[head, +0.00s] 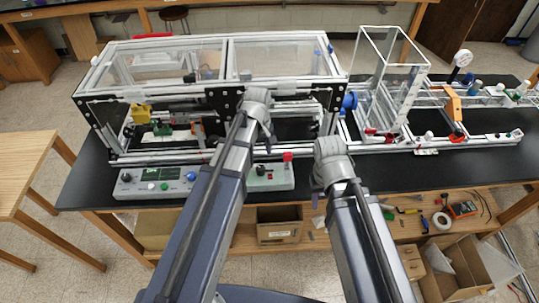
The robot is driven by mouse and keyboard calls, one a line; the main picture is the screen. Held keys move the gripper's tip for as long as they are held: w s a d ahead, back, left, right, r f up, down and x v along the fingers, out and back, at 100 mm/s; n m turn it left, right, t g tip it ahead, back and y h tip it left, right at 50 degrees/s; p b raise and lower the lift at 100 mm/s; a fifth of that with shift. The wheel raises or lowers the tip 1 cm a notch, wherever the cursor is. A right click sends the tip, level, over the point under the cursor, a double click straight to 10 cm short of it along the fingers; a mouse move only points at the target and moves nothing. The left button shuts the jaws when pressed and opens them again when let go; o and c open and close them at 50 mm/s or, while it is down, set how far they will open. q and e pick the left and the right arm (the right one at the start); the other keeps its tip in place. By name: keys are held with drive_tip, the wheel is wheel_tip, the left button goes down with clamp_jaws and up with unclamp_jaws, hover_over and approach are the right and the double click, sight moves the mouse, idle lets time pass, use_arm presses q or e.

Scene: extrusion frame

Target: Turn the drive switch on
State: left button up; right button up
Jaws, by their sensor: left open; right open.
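A pale control box (283,184) stands at the bench's front edge, with a dark knob (261,171) and a red button (288,157). A second control box (150,192) to the left has a small display, a black knob (127,177) and a blue knob (191,176). I cannot tell which control is the drive switch. My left gripper (268,138) is above and behind the right box, in front of the framed enclosure, open and apart from the controls. My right gripper (318,192) is right of that box, open and empty. My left arm hides part of the gap between the boxes.
The extrusion-framed enclosure (205,42) with clear panels fills the bench behind the boxes. A clear upright case (388,62) and a rail with fittings (450,143) stand to the right. The black bench top (420,178) is clear at front right. A wooden table (30,170) is at left.

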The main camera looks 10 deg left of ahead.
sight(261, 168)
use_arm(q)
drive_tip(key=shift+w, duration=0.1)
wheel_tip(261, 168, down, 8)
drive_tip(key=b, duration=0.8)
drive_tip(key=shift+r, duration=0.1)
drive_tip(key=shift+r, duration=0.1)
drive_tip(key=shift+c, duration=0.2)
clamp_jaws()
